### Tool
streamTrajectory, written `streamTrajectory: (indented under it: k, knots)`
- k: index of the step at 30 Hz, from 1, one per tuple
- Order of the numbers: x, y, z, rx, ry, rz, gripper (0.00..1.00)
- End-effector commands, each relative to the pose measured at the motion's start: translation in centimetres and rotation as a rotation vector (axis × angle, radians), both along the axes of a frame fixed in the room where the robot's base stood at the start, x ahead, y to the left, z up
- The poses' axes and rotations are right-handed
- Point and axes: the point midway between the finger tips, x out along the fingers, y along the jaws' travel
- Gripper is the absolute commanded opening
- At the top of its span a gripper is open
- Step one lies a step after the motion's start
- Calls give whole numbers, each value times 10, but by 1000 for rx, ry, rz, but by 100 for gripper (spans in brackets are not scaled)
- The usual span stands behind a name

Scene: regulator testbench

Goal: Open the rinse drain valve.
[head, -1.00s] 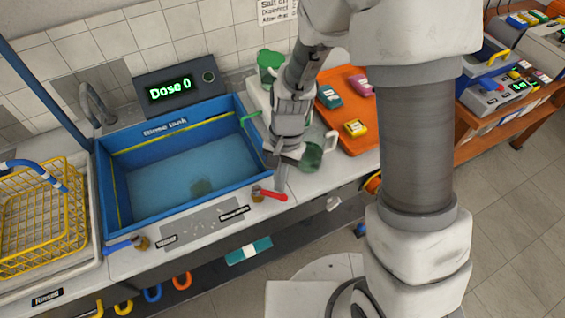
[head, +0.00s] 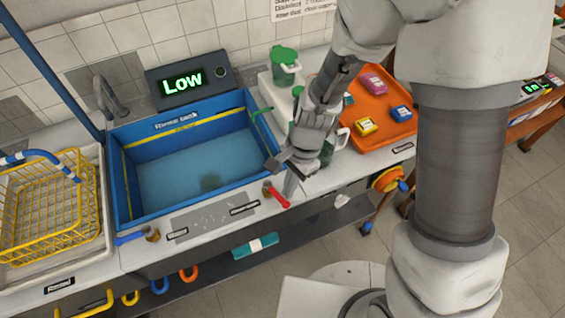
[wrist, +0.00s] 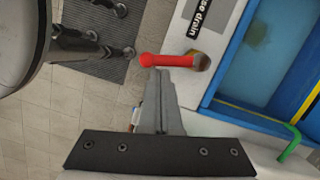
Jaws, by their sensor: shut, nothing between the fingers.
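The rinse drain valve has a red lever (head: 279,198) on a brass base (head: 267,186), at the front right of the blue rinse tank. In the wrist view the red lever (wrist: 165,61) extends left from its brass body (wrist: 198,61), beside a dark label reading in part "so drain" (wrist: 206,16). My gripper (head: 289,192) is shut and empty, low beside the lever. In the wrist view its fingertips (wrist: 160,73) meet the lever's edge near its outer end; contact looks likely.
The rinse tank (head: 250,98) holds shallow water, and the display (head: 187,82) reads "Low". A blue lever (head: 130,238) is at front left. A jug (head: 330,150) and an orange tray (head: 385,137) stand right of my gripper. A yellow basket (head: 45,215) is far left.

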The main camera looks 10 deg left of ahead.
Motion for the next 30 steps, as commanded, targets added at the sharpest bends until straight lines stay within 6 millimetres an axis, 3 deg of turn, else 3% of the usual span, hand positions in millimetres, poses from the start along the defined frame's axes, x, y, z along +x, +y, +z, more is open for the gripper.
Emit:
streamTrajectory:
  k: [24,30]
  knots:
    - [0,1,0,1,1,4,0]
    - [10,-7,5,0,0,2,0]
